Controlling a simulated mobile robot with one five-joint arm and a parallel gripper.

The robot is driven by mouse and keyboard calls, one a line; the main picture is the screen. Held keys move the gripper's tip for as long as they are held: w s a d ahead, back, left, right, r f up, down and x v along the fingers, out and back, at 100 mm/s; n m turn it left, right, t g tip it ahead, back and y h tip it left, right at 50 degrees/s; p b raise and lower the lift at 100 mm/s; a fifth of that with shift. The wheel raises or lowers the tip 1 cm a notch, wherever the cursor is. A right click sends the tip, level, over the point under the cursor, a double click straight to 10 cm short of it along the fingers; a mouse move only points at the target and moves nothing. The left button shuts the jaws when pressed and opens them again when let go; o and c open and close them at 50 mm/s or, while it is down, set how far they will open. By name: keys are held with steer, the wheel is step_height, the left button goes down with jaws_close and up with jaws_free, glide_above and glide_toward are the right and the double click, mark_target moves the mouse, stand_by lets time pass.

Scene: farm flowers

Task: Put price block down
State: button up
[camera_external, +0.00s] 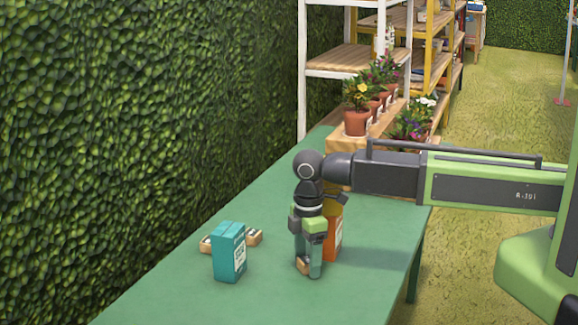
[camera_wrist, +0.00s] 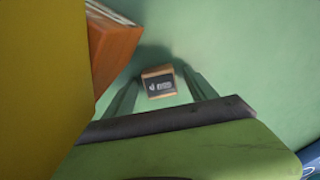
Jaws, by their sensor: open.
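A small wooden price block (camera_external: 302,265) with a dark label face sits on the green table (camera_external: 365,290). It also shows in the wrist view (camera_wrist: 158,82), between my two fingertips. My gripper (camera_external: 309,271) points straight down with its fingertips low at the block. Its fingers are open, one on each side of the block in the wrist view (camera_wrist: 161,86). Whether a finger touches the block cannot be told.
An orange box (camera_external: 334,238) stands close behind my gripper. A teal box (camera_external: 228,252) stands to the left, with small wooden blocks (camera_external: 254,237) around it. Potted flowers (camera_external: 357,107) stand at the table's far end. The table's front is clear.

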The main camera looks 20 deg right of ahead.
mark_target(307, 259)
steer(key=shift+r, duration=0.1)
steer(key=shift+c, duration=0.3)
jaws_close()
step_height(307, 259, up, 18)
steer(key=p, duration=1.8)
